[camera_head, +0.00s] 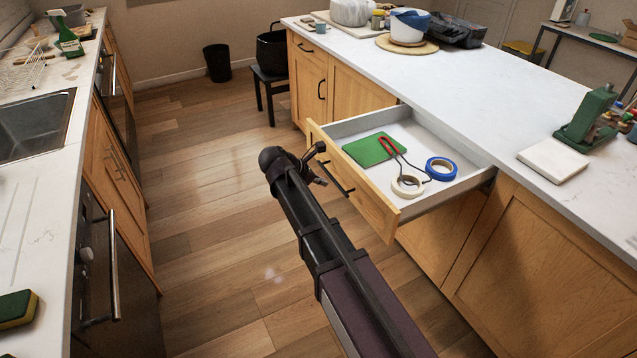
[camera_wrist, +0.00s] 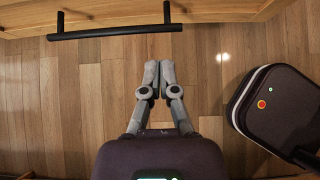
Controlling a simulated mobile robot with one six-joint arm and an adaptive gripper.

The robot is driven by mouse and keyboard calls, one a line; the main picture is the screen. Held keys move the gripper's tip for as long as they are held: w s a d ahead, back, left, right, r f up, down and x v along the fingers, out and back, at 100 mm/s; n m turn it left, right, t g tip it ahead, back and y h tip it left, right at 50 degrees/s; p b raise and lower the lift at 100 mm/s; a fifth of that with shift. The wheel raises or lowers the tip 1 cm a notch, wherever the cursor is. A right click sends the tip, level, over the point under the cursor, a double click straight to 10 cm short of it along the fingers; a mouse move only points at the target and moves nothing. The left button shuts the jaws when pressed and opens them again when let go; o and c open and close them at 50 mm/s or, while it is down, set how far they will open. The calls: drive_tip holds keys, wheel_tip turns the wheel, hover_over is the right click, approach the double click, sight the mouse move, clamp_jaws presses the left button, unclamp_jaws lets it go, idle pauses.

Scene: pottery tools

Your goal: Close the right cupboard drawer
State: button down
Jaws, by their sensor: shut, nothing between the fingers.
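The right cupboard drawer (camera_head: 353,184) is pulled out of the island under the white worktop, with a wooden front and a black bar handle (camera_head: 335,177). Inside lie a green pad (camera_head: 372,150), a red-handled tool (camera_head: 388,146), a blue tape roll (camera_head: 441,169) and a cream tape roll (camera_head: 407,187). My gripper (camera_head: 318,166) is beside the drawer front, near the handle's far end. In the wrist view my gripper (camera_wrist: 153,68) is shut and empty, and the handle (camera_wrist: 115,30) lies ahead of its fingertips, apart from them. The exact gap is hard to tell.
The wooden floor (camera_head: 205,200) between the island and the left counter is clear. An oven handle (camera_head: 113,265) sticks out on the left. A black stool (camera_head: 268,90) stands by the island's far end, and a black bin (camera_head: 217,62) is against the back wall.

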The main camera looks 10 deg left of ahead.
sight(353, 185)
drive_tip(key=b+x, duration=0.4)
drive_tip(key=x, duration=0.3)
drive_tip(key=shift+a, duration=0.15)
drive_tip(key=shift+w+d, duration=0.35)
drive_tip(key=shift+d, duration=0.25)
drive_tip(key=shift+w+d, duration=0.4)
drive_tip(key=shift+d, duration=0.15)
drive_tip(key=shift+w+d, duration=0.4)
drive_tip(key=shift+d, duration=0.2)
drive_tip(key=shift+w, duration=0.2)
